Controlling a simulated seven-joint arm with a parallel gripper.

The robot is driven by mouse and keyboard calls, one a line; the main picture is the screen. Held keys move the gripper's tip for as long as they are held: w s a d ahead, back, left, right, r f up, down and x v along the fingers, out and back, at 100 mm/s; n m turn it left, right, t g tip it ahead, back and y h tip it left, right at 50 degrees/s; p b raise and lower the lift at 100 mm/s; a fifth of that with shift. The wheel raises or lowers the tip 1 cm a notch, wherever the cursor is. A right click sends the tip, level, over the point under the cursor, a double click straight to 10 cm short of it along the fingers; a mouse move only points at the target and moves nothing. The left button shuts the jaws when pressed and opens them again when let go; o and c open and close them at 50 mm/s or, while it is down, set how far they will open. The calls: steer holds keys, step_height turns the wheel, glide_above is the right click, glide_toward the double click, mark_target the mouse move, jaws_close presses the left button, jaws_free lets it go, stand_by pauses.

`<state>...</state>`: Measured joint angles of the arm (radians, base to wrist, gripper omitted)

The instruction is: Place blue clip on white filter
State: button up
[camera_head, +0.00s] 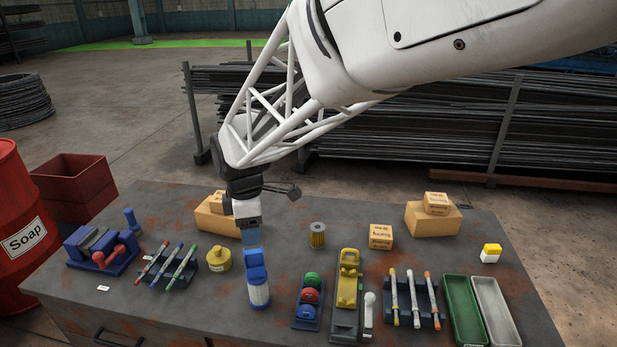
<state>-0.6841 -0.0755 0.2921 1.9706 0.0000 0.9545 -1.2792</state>
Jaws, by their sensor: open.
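The blue clip (256,269) is at the upper end of the white filter (260,294), near the front middle of the table. The filter is a pale ribbed cylinder, and the clip appears to rest on it; I cannot tell how firmly it is seated. My gripper (251,238) points down just above and behind the clip in the picture. Its jaws are open, and its small fingertips are hard to make out against the table. I cannot tell whether they touch the clip.
A yellow round container (218,259) and a pen rack (173,266) stand left of the filter. A tray of coloured balls (308,299) and a gold filter (317,235) are to its right. Cardboard boxes (217,220) stand behind. Bare table (285,260) shows between.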

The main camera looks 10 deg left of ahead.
steer(key=shift+r, duration=0.55)
steer(key=shift+d, duration=0.25)
steer(key=s+d+r+m, duration=0.2)
steer(key=d+m, duration=0.2)
steer(key=d, duration=0.4)
steer(key=s+d+r+m+t, duration=0.1)
steer(key=d+r+m, duration=0.15)
steer(key=d, duration=0.55)
steer(key=s+d+r+m, duration=0.15)
steer(key=d+m, duration=0.25)
steer(key=d, duration=0.4)
steer(key=s+d+f+m+t, duration=0.1)
steer(key=s+d+m, duration=1.1)
steer(key=s+d, duration=0.3)
steer(key=shift+d+f+t, duration=0.2)
steer(key=shift+d+t, duration=0.1)
steer(key=shift+d, duration=0.15)
